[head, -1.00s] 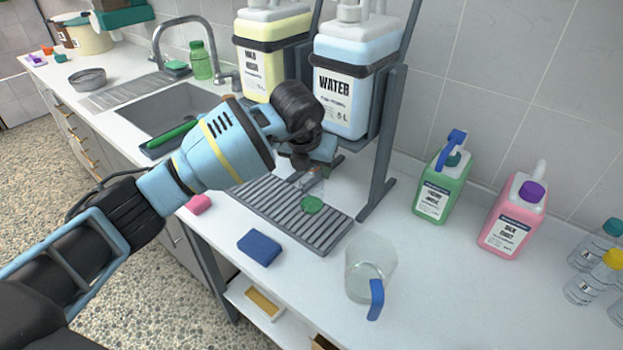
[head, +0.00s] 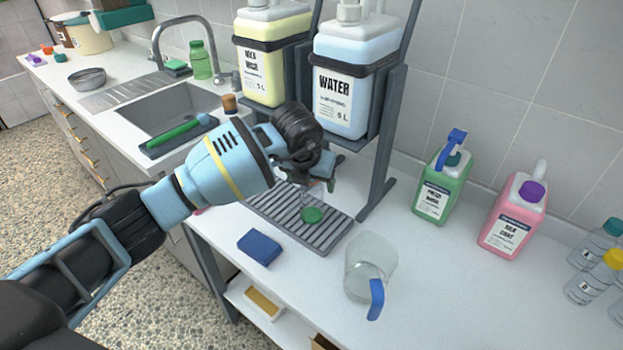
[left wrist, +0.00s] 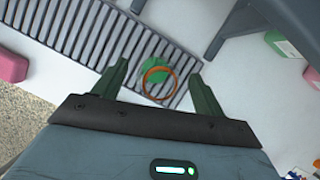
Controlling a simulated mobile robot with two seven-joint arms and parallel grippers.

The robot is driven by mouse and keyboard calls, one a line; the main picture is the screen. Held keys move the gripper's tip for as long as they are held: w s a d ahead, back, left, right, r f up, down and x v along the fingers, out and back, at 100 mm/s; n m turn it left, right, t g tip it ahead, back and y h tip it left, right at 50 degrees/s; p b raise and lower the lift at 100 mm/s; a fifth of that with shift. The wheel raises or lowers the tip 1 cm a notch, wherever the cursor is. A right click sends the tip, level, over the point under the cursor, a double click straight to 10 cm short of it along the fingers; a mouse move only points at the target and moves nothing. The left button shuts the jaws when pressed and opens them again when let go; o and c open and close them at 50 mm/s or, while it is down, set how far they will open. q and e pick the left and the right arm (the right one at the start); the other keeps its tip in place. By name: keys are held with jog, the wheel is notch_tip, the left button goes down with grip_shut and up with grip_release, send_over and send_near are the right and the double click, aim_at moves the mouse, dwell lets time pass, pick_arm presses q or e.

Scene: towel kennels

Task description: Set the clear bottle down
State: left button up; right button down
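The clear bottle (head: 314,200) is see-through and hard to make out in the head view, below my left gripper (head: 318,184), with green at its lower end. It is over the grey slatted drip tray (head: 332,238); I cannot tell whether it touches the slats. In the left wrist view, an orange ring (left wrist: 159,83) and a green patch (left wrist: 152,70) show between the two dark fingers of my left gripper (left wrist: 160,72). The fingers stand apart, with visible gaps to the ring. The clear walls are too faint to show contact. My right gripper is out of view.
The rack with the water jug (head: 345,95) stands behind the tray, its post (head: 383,150) close to my gripper. A blue sponge (head: 259,247) and a clear pitcher (head: 370,262) stand in front. Green (head: 436,192) and pink (head: 508,220) bottles are at right. Counter around the pitcher is clear.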

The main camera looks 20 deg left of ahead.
pick_arm(q)
jog(key=shift+r, duration=0.35)
jog(key=v, duration=1.1)
jog(key=shift+s+r+p, duration=0.2)
jog(key=shift+r+p, duration=0.15)
jog(key=shift+p, duration=0.1)
jog(key=shift+c, duration=0.2)
dwell(0.4)
